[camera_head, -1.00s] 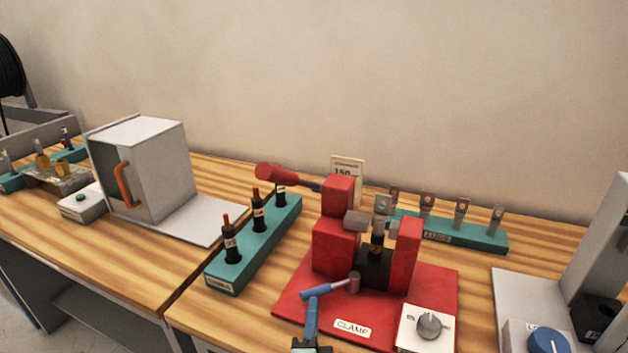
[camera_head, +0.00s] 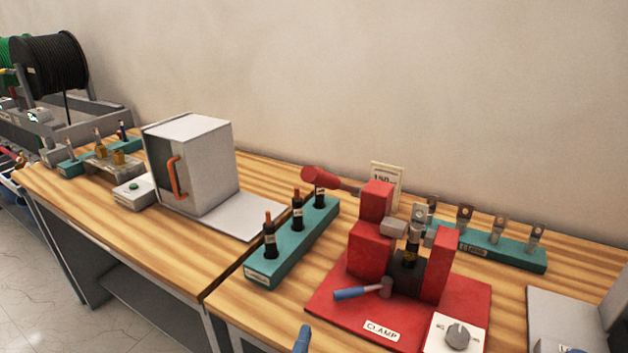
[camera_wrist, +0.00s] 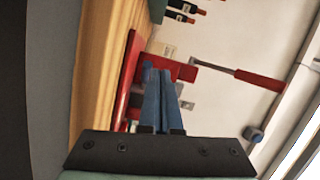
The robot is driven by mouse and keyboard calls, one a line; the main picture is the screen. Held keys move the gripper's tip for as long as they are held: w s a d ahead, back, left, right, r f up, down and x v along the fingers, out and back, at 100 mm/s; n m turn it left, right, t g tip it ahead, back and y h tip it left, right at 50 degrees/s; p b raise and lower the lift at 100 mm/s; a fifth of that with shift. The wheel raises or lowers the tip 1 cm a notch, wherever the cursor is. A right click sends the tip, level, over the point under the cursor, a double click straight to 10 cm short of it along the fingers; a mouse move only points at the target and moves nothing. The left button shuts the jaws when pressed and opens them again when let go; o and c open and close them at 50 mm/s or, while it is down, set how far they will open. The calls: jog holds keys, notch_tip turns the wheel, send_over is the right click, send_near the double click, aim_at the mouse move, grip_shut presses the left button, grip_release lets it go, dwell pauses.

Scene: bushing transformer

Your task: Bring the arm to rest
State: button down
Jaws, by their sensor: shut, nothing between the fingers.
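My gripper (camera_wrist: 157,70) is shut and empty, its two blue fingers side by side in the wrist view. In the head view only a blue tip of my gripper (camera_head: 302,338) shows at the bottom edge. It is in front of the red clamp (camera_head: 375,250), apart from the clamp's blue-handled lever (camera_head: 352,293). The clamp has a dark bushing with a metal lug (camera_head: 412,245) between its red blocks. The rest of my arm is out of the head view.
A teal rack (camera_head: 290,245) with several dark bushings stands left of the clamp. A teal rack of lugs (camera_head: 500,250) is behind right. A grey box with an orange handle (camera_head: 190,165) and cable reels (camera_head: 50,65) are left. Open floor (camera_head: 50,270) shows lower left.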

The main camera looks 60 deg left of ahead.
jog(key=w+d+r+n+t, duration=0.2)
jog(key=w+d+r, duration=0.3)
jog(key=r, duration=0.5)
jog(key=w+d+r+n+t+h+p, duration=0.1)
jog(key=w+d+r+n+t, duration=0.25)
jog(key=w+r, duration=0.45)
jog(key=w+d+r+n+t, duration=0.1)
jog(key=w+d+r+t, duration=0.15)
jog(key=d+r, duration=0.65)
jog(key=s+d+r+t+h, duration=0.2)
jog(key=d+r+h, duration=0.2)
jog(key=r, duration=0.5)
jog(key=s+d+r+t+h+p, duration=0.1)
jog(key=s+d+r+t+h, duration=0.2)
jog(key=d+r, duration=0.5)
jog(key=s+d+r+t+h, duration=0.2)
jog(key=d+r+h, duration=0.2)
jog(key=r, duration=0.8)
jog(key=d, duration=0.2)
jog(key=shift+s+d+r+h, duration=0.15)
jog(key=shift+d+h, duration=0.15)
jog(key=shift+h, duration=0.1)
